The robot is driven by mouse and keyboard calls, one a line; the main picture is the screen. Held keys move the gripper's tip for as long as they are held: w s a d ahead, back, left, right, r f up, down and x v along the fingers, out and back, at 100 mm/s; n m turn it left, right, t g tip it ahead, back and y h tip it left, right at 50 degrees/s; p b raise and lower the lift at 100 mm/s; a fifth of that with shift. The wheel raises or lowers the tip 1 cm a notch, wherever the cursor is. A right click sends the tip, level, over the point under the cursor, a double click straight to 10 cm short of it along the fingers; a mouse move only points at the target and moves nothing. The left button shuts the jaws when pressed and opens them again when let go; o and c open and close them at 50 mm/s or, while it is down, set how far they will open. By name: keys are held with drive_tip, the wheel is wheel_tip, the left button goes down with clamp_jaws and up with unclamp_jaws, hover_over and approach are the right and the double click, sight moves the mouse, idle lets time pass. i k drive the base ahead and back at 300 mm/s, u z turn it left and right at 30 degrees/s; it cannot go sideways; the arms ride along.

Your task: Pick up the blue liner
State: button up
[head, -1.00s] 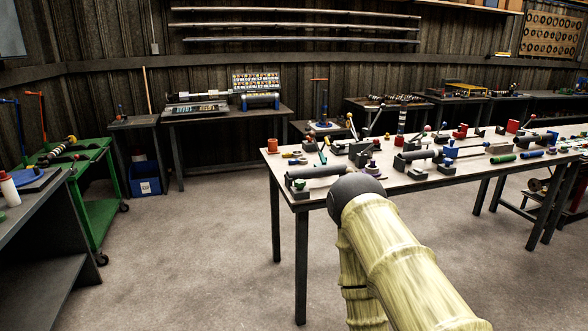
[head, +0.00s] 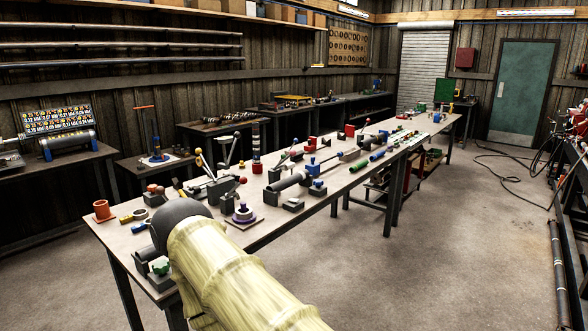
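A small blue cylinder (head: 359,166), which may be the blue liner, lies on the long workbench (head: 255,233) in the head view, beside a green cylinder (head: 377,155). Other small blue parts stand on the same bench, among them one on a dark block (head: 317,187), so I cannot be sure which is the liner. My pale, ribbed arm with its dark rounded joint fills the lower left and hides part of the bench's near end. My gripper does not show.
Side tables line the back wall. Open concrete floor (head: 440,240) lies right of the bench. A cable (head: 510,190) and a long pipe (head: 558,275) lie farther right.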

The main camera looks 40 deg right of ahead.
sight(382, 152)
drive_tip(key=z, duration=2.9)
drive_tip(key=i, duration=2.9)
drive_tip(key=u, duration=1.6)
